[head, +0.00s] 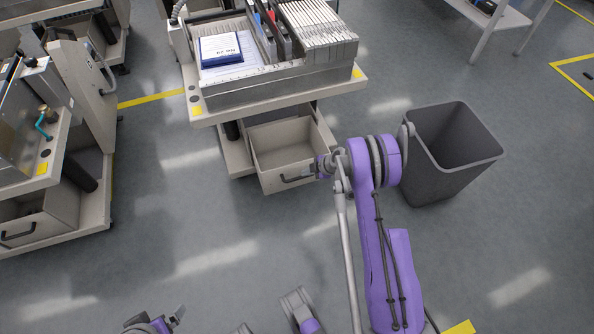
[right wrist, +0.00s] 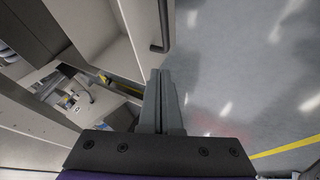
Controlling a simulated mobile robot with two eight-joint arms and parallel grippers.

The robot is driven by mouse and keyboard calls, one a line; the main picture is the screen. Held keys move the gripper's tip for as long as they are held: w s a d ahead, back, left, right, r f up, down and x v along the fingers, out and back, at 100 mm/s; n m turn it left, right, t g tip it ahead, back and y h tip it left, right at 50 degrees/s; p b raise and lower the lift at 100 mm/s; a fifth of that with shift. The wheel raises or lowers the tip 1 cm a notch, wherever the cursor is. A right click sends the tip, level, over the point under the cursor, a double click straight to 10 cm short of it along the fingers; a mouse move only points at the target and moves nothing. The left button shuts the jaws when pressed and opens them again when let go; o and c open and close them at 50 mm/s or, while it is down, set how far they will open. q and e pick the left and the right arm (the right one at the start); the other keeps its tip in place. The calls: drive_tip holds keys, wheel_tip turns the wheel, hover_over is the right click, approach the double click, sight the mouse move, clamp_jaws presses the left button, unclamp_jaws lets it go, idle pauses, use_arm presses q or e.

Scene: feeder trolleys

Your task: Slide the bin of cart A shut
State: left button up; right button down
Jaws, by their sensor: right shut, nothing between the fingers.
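The middle trolley (head: 278,97) has a grey-beige bin (head: 272,185) under its top, pulled out toward me, open and empty. I cannot read which cart is A. The bin has a dark bar handle (head: 296,178) on its front, which also shows in the right wrist view (right wrist: 161,30). My right gripper (head: 312,170) is shut and empty, close to the bin's front beside the handle; contact cannot be told. In the right wrist view its fingers (right wrist: 160,85) are together, below the handle. My left gripper (head: 172,319) is partly cut off at the bottom edge of the head view.
A dark grey waste bin (head: 450,160) stands right of my right forearm. A second trolley (head: 40,180) with its own bin (head: 45,217) stands at the left. A white table (head: 492,18) is at the top right. The floor in front of the middle trolley is clear.

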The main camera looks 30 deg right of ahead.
drive_tip(key=b, duration=0.2)
approach(286, 170)
wheel_tip(286, 170, down, 4)
drive_tip(key=s+a, duration=0.1)
drive_tip(key=a, duration=0.1)
drive_tip(key=shift+w+d+r, duration=0.1)
drive_tip(key=shift+w+d, duration=0.05)
drive_tip(key=shift+w, duration=0.45)
drive_tip(key=shift+w+d+r, duration=0.1)
drive_tip(key=shift+w, duration=0.45)
drive_tip(key=shift+w+d, duration=0.15)
drive_tip(key=shift+w, duration=0.4)
use_arm(q)
wheel_tip(286, 170, down, 3)
drive_tip(key=shift+w+r, duration=0.15)
use_arm(e)
drive_tip(key=shift+w, duration=0.1)
